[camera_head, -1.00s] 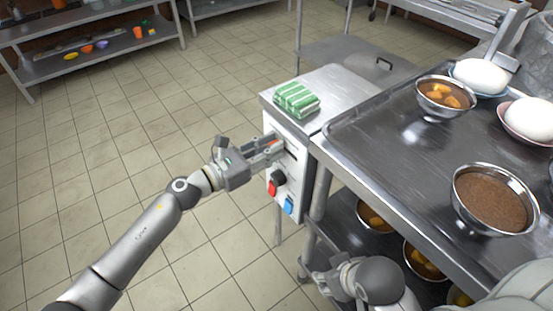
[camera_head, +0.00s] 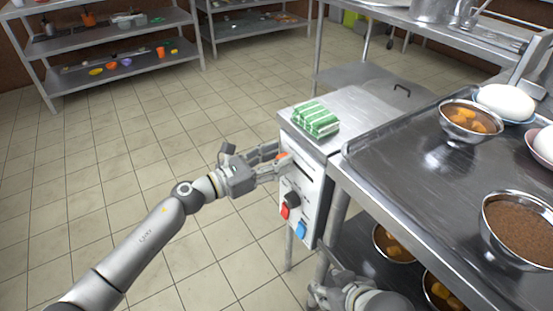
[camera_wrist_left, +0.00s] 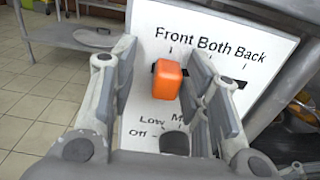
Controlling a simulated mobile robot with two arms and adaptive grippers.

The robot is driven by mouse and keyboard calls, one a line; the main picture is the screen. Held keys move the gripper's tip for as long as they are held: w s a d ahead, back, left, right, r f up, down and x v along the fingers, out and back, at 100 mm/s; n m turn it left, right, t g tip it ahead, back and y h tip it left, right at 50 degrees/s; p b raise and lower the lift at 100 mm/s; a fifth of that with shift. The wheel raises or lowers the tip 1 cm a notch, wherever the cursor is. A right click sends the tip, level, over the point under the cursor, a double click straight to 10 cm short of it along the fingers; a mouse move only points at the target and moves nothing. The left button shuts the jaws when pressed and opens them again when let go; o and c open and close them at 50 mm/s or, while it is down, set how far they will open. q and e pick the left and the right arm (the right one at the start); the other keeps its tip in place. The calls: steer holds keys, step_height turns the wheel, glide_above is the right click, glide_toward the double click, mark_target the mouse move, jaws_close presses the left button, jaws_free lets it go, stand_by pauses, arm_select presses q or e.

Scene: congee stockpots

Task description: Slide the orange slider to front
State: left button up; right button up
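The orange slider (camera_wrist_left: 167,80) is on the white control panel (camera_wrist_left: 147,18), at the slot's left end under the word "Front" in the left wrist view. The dark slot runs from it to the right under "Both" and "Back". My left gripper (camera_head: 279,164) is open, its two fingers on either side of the slider. In the left wrist view the right finger is very close to the slider and the left finger is clearly apart; contact cannot be told. The slider (camera_head: 283,156) shows partly in the head view. My right gripper (camera_head: 338,288) is low beside the steel table, partly hidden.
Below the slider are a dark knob (camera_head: 292,199), a red switch (camera_head: 284,212) and a blue switch (camera_head: 300,229). A green striped cloth (camera_head: 316,119) lies on the unit's top. The steel table (camera_head: 400,190) with bowls stands right. Floor on the left is clear.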

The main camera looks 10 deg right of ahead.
arm_select(q)
steer(key=shift+s, duration=0.1)
steer(key=v, duration=1.2)
